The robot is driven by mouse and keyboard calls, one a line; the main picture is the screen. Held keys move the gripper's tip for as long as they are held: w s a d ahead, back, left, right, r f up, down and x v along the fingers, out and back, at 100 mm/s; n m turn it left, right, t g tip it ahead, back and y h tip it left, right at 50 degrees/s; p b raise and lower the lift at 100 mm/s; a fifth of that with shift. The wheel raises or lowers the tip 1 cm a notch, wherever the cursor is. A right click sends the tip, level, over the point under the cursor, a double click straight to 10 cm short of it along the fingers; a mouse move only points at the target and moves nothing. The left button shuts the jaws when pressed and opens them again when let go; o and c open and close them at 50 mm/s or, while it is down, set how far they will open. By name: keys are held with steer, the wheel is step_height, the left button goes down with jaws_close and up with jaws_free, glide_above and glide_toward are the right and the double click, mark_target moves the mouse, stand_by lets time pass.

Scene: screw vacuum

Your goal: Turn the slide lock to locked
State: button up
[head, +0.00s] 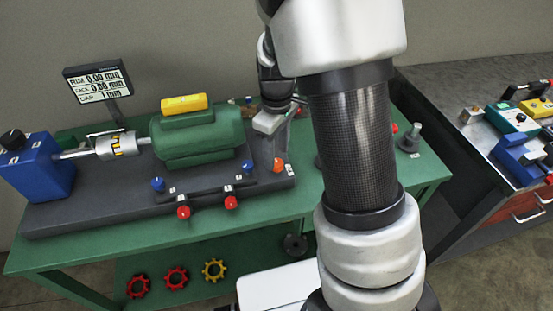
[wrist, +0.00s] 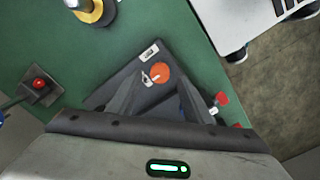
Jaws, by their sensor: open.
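An orange round knob (head: 278,164), which looks like the slide lock, sits at the right end of the dark machine base (head: 110,214), near a small white label. In the wrist view the orange knob (wrist: 161,71) shows beside a small pale metal piece and the white label (wrist: 150,52). I cannot read whether it is locked. My gripper (wrist: 160,82) is open, its two grey fingers spread on either side of the knob's line, with nothing between them. In the head view my gripper (head: 280,127) hangs above the base's right end, partly behind my arm.
A green motor (head: 198,135), blue block (head: 38,168) and display (head: 98,84) stand on the green table (head: 430,178). Red knobs (head: 183,212) line the base's front edge; one red knob (wrist: 221,98) is close to my right finger. A post with red button (wrist: 40,84) stands left.

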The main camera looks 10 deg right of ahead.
mark_target(277, 167)
steer(key=shift+f, duration=1.45)
steer(key=shift+c, duration=0.4)
steer(key=c, duration=1)
